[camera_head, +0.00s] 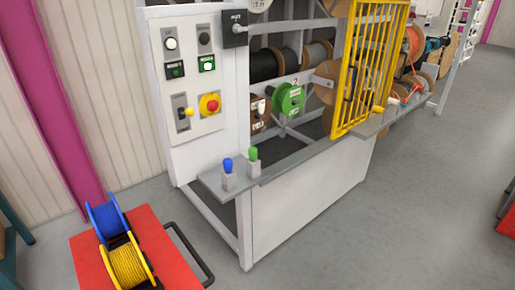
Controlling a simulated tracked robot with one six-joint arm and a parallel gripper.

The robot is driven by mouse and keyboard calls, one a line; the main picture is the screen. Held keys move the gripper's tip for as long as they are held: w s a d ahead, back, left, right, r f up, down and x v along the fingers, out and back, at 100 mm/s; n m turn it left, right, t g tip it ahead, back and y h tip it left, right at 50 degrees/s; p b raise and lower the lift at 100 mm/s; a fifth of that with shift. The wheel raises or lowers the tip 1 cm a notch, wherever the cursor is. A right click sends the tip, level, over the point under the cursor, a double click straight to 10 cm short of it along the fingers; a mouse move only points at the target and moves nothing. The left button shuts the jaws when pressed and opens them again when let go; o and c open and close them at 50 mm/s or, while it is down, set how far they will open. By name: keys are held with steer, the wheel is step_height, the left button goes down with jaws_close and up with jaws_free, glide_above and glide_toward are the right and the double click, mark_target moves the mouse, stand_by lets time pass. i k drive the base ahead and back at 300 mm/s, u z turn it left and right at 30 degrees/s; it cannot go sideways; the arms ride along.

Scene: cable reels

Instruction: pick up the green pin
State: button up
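The green pin (252,154) stands upright in a small pale holder (254,169) on the left part of the grey ledge (290,157) at the front of the machine. A blue pin (228,165) stands in a similar holder just to its left, closer to the ledge's left end. The two pins are apart. Nothing hides the top of the green pin. My gripper does not show in this view.
A white control panel (193,90) rises behind the pins. A yellow barred gate (368,75) stands at the ledge's right part. A red cart (165,247) with blue and yellow reels is at the lower left.

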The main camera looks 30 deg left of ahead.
mark_target(252, 151)
steer(key=z, duration=0.05)
steer(key=i, duration=2.7)
steer(key=u, duration=2.65)
